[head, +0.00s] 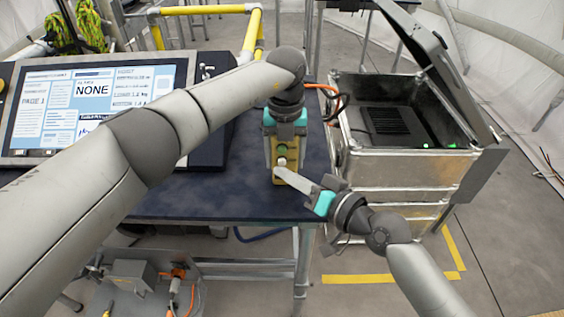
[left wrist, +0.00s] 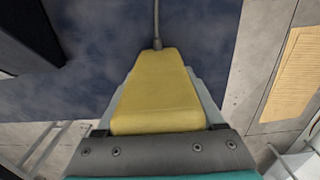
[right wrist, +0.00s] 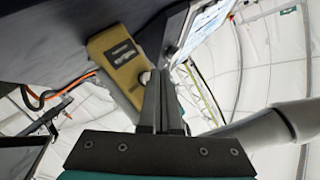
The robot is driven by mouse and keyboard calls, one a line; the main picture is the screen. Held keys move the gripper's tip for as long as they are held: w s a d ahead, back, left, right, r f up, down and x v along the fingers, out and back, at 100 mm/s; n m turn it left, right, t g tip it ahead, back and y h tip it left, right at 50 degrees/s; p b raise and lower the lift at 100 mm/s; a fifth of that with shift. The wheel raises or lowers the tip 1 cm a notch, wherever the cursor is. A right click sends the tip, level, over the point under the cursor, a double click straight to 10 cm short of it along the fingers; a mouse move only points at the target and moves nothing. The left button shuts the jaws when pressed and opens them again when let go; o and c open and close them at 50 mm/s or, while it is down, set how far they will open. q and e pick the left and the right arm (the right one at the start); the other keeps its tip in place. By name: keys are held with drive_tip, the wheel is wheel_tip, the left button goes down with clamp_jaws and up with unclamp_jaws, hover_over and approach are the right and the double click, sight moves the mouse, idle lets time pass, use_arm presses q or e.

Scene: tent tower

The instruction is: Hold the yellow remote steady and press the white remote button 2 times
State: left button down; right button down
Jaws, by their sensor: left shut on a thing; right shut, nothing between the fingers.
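The yellow remote (head: 272,157) stands upright at the right end of the dark table, its button side facing me. My left gripper (head: 284,127) holds it from above; in the left wrist view the remote's yellow body (left wrist: 158,88) fills the space between the fingers. A green button (head: 282,149) is on its face, with the white button (head: 281,162) below. My right gripper (head: 279,172) is shut and empty, its fingertips at the remote's face just below the white button. In the right wrist view the white button (right wrist: 146,77) shows beside the fingertips (right wrist: 157,72); contact is unclear.
A screen (head: 95,105) stands on the table (head: 215,205) at the left. An open metal case (head: 405,165) with a raised lid is stacked at the right. Yellow rails (head: 205,10) stand behind. An orange cable runs near the left wrist. The table's front middle is clear.

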drive_tip(key=shift+s, duration=0.25)
drive_tip(key=s, duration=0.5)
idle(0.4)
idle(0.5)
use_arm(q)
unclamp_jaws()
